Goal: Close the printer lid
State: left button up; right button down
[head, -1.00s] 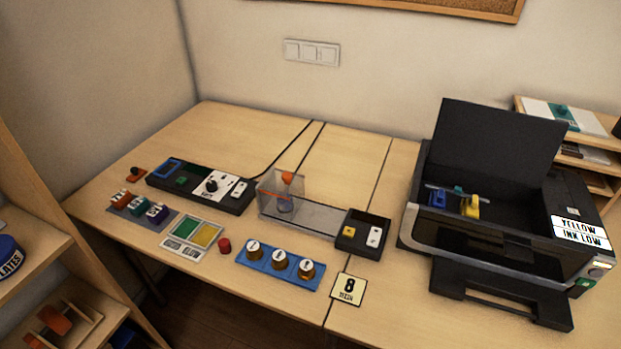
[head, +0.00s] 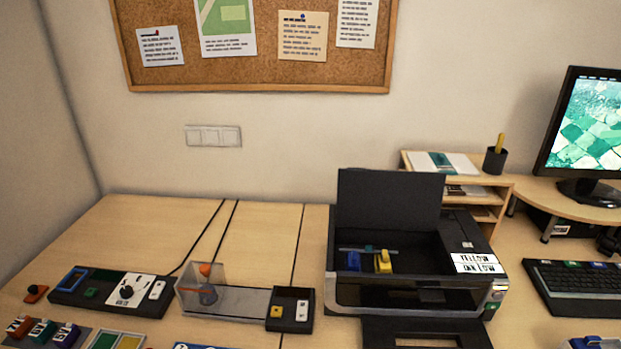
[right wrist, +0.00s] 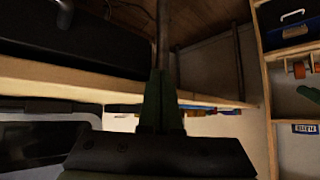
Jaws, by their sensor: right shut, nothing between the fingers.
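The black printer (head: 350,295) stands on the table in the head view. Its lid (head: 388,208) is open and stands upright at the back. Inside the open printer are a blue cartridge (head: 353,262) and a yellow cartridge (head: 383,262). A label on its right side reads "YELLOW INK LOW" (head: 477,263). My right gripper (right wrist: 162,75) shows only in the right wrist view. Its fingers are together and empty, near the wooden table edge. My left gripper is in neither view.
A wooden shelf unit (head: 508,190) stands behind the printer's right side. A keyboard (head: 578,288) and a monitor (head: 590,130) are at the right. A black panel with a dial (head: 125,290) and a clear-walled box (head: 203,287) lie to the left.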

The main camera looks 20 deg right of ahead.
aim_at(371, 199)
jog(key=k+j+z, duration=0.1)
jog(key=z, duration=1.35)
jog(key=k+j+z, duration=0.1)
jog(key=z, duration=0.3)
jog(key=k+z, duration=0.2)
jog(key=z, duration=0.2)
jog(key=k+j+z, duration=0.1)
jog(key=z, duration=0.3)
jog(key=k+l, duration=0.05)
